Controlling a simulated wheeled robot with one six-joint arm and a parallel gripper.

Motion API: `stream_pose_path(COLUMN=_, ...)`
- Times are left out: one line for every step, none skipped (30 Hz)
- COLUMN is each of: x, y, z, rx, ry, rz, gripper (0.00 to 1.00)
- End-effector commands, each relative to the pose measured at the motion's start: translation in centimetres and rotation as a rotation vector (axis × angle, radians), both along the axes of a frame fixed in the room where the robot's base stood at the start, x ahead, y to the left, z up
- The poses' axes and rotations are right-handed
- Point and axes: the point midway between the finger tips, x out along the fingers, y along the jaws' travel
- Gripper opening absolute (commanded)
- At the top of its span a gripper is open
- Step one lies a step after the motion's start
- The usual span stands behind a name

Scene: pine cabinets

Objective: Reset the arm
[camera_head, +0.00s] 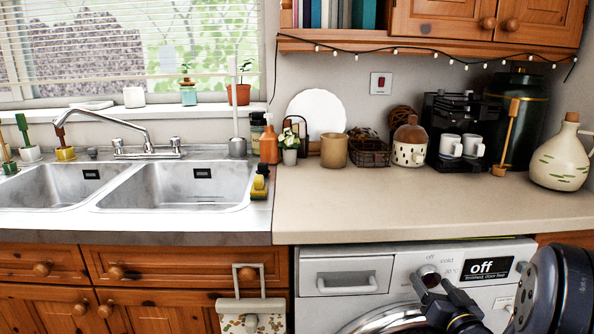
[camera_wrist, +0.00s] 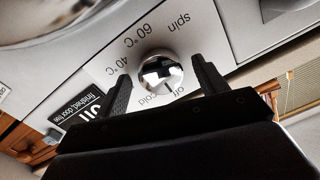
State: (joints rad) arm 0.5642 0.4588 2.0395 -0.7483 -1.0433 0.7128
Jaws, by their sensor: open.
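My gripper (camera_head: 432,284) is in front of the washing machine's (camera_head: 391,261) control panel at the lower right of the head view. Its two dark fingers are apart, on either side of the round chrome dial (camera_head: 429,274). In the wrist view my gripper (camera_wrist: 162,85) is open, with the dial (camera_wrist: 160,75) between and just beyond the fingertips. I cannot tell whether either finger touches it. Labels around the dial read "off", "cold", "40°C", "60°C" and "spin". A black display (camera_head: 486,268) right of the dial reads "off". My arm hides part of the machine's front.
The countertop (camera_head: 400,210) above the machine has a clear front strip. A kettle-like brown-topped jar (camera_head: 409,146), white mugs (camera_head: 450,146) and a large vase (camera_head: 562,160) stand along its back. A double sink (camera_head: 180,187) is at left.

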Motion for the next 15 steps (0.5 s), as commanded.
stream_pose_path(x=0.0, y=-0.02, z=0.34, rx=0.047, ry=0.005, rz=0.0, gripper=0.68)
stream_pose_path(x=0.0, y=-0.02, z=0.32, rx=0.074, ry=0.006, rz=-0.001, gripper=0.68)
stream_pose_path(x=0.01, y=-0.01, z=0.33, rx=0.107, ry=0.005, rz=-0.001, gripper=0.68)
stream_pose_path(x=0.01, y=0.0, z=0.3, rx=0.13, ry=0.006, rz=-0.001, gripper=0.68)
stream_pose_path(x=0.01, y=0.01, z=0.25, rx=0.152, ry=0.007, rz=-0.001, gripper=0.68)
stream_pose_path(x=0.0, y=0.01, z=0.21, rx=0.176, ry=0.008, rz=-0.001, gripper=0.68)
stream_pose_path(x=0.0, y=0.02, z=0.2, rx=0.193, ry=0.008, rz=0.0, gripper=0.68)
stream_pose_path(x=0.0, y=0.04, z=0.19, rx=0.206, ry=0.008, rz=0.0, gripper=0.68)
stream_pose_path(x=0.0, y=0.04, z=0.16, rx=0.221, ry=0.008, rz=0.0, gripper=0.68)
stream_pose_path(x=0.0, y=0.05, z=0.12, rx=0.231, ry=0.008, rz=0.0, gripper=0.68)
stream_pose_path(x=0.0, y=0.05, z=0.09, rx=0.239, ry=0.009, rz=0.0, gripper=0.68)
stream_pose_path(x=0.0, y=0.04, z=0.03, rx=0.246, ry=0.009, rz=0.0, gripper=0.68)
stream_pose_path(x=0.0, y=0.05, z=0.01, rx=0.249, ry=0.009, rz=0.0, gripper=0.68)
stream_pose_path(x=0.0, y=0.04, z=-0.01, rx=0.252, ry=0.009, rz=-0.001, gripper=0.68)
stream_pose_path(x=0.0, y=0.05, z=-0.02, rx=0.253, ry=0.01, rz=-0.001, gripper=0.68)
